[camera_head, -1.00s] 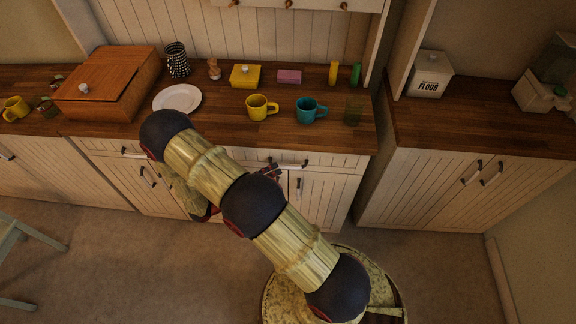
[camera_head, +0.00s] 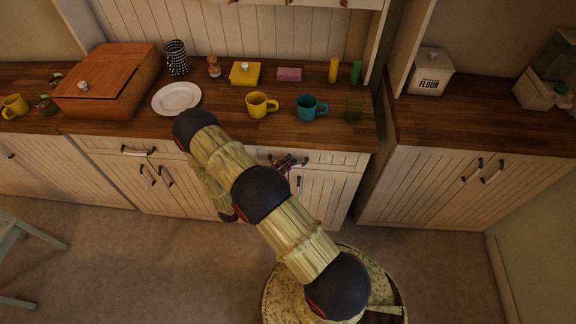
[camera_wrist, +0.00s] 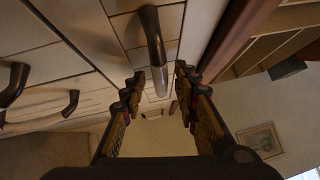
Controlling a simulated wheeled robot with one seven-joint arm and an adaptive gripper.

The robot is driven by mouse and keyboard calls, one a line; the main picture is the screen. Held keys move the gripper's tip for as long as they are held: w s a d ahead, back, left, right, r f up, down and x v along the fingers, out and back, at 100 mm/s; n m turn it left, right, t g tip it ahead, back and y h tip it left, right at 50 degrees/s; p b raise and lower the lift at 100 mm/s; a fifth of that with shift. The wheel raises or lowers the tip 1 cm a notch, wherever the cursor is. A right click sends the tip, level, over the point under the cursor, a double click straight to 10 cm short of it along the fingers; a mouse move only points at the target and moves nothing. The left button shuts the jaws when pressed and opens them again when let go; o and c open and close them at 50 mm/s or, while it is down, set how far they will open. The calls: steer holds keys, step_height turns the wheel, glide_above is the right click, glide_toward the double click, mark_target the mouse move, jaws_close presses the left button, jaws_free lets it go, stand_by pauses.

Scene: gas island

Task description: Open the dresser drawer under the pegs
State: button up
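The right-hand drawer (camera_head: 338,159) is a shut, pale front just under the wooden counter, below the wall pegs (camera_head: 288,3). Its dark curved handle (camera_wrist: 153,42) shows large in the wrist view. My gripper (camera_wrist: 160,76) is open, one finger on each side of the handle's lower end. I cannot tell whether either finger touches it. In the head view my gripper (camera_head: 285,162) is at the drawer front, and it partly hides the handle. My arm covers the left part of this drawer.
Another drawer handle (camera_head: 138,151) is to the left. Cupboard doors with handles (camera_head: 156,176) are below. Yellow (camera_head: 257,106) and teal (camera_head: 307,109) mugs, a plate (camera_head: 176,97) and a wooden box (camera_head: 105,82) stand on the counter. A chair (camera_head: 25,245) is at left.

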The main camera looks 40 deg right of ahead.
steer(key=shift+d, duration=0.15)
steer(key=shift+c, duration=0.9)
jaws_close()
